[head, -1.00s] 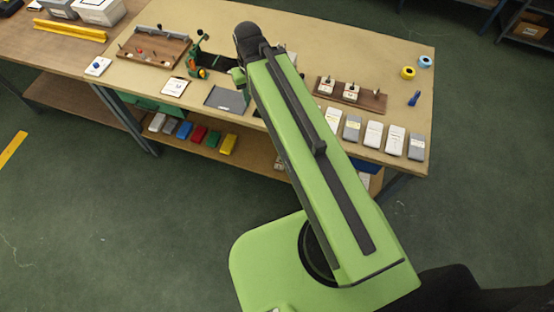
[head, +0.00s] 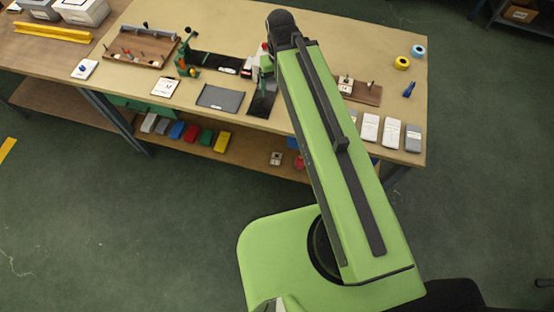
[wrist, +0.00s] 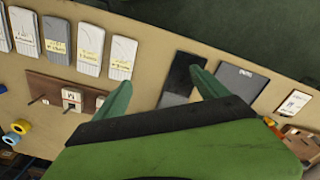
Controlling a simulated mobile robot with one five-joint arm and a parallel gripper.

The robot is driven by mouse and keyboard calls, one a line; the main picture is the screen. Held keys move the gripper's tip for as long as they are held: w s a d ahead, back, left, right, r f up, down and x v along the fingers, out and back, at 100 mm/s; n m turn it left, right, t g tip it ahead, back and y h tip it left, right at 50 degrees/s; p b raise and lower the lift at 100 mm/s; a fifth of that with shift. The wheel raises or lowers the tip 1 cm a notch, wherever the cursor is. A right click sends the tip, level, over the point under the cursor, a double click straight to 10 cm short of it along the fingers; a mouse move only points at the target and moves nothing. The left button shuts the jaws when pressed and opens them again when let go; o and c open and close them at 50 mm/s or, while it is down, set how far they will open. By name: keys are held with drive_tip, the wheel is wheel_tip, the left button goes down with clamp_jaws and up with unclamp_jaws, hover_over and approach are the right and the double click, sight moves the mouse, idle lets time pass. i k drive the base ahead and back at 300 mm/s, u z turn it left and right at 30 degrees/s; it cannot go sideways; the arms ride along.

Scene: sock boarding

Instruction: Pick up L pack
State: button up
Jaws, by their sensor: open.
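Several flat white and grey packs lie in a row along the front right edge of the workbench; one white pack (head: 391,131) and a grey pack (head: 413,138) show in the head view, while my arm covers others. In the wrist view the row runs along the upper left, with a white pack (wrist: 122,58) nearest my gripper (wrist: 162,82). The labels are too small to read, so I cannot tell which is the L pack. My gripper is open and empty above the bench, to one side of the row, touching no pack.
A wooden block with pegs and small tagged pieces (wrist: 72,98) stands behind the packs. A dark grey panel (wrist: 236,82) and a black strip (wrist: 182,78) lie on the other side. Yellow and blue tape rolls (head: 402,63) sit at the back right.

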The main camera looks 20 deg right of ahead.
sight(275, 161)
drive_tip(key=u, duration=0.85)
drive_tip(key=k, duration=0.45)
drive_tip(key=u, duration=1.25)
drive_tip(key=k, duration=0.9)
drive_tip(key=z, duration=0.15)
drive_tip(key=i, duration=0.9)
drive_tip(key=u, duration=0.05)
